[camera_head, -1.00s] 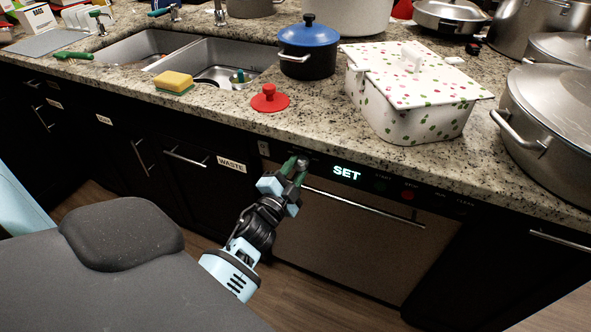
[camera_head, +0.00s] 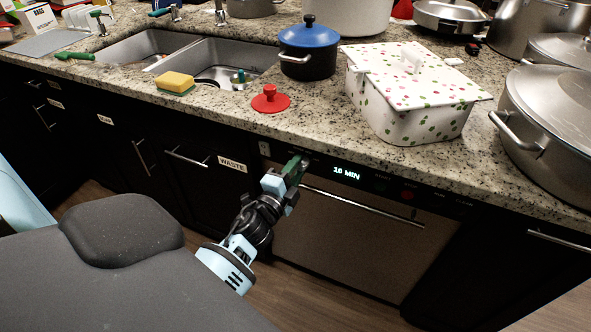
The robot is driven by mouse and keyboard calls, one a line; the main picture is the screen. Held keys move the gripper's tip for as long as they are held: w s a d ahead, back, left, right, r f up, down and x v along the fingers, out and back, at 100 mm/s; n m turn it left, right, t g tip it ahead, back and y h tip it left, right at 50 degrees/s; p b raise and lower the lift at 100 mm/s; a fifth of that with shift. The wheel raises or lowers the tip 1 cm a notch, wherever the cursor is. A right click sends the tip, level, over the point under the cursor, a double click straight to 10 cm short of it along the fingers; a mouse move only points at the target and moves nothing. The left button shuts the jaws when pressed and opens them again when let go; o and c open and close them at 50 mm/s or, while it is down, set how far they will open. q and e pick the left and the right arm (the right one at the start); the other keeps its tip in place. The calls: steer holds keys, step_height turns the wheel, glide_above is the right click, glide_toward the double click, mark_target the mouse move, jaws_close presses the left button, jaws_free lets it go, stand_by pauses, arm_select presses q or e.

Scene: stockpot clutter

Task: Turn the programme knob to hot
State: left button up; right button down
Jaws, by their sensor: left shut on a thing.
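The dishwasher (camera_head: 340,235) is set under the counter, with a dark control strip along its top. Its lit display (camera_head: 346,173) reads "10 MIN". My left gripper (camera_head: 299,164) is at the left end of that strip, its fingers shut on the programme knob. The fingers hide most of the knob, and its pointer cannot be made out. A red button (camera_head: 407,196) sits on the strip to the right of the display. My right gripper is not in view.
The dishwasher's bar handle (camera_head: 365,207) runs just below the strip. The counter edge overhangs above the gripper. A drawer labelled "WASTE" (camera_head: 232,163) is to the left. A white spotted box (camera_head: 415,110) and a red lid (camera_head: 270,99) stand on the counter above.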

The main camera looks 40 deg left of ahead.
arm_select(q)
steer(key=shift+r, duration=0.1)
steer(key=o, duration=0.8)
steer(key=shift+o, duration=0.9)
steer(key=s+d, duration=0.1)
steer(key=s, duration=0.6)
steer(key=shift+s+f+b, duration=0.35)
steer(key=shift+d, duration=0.1)
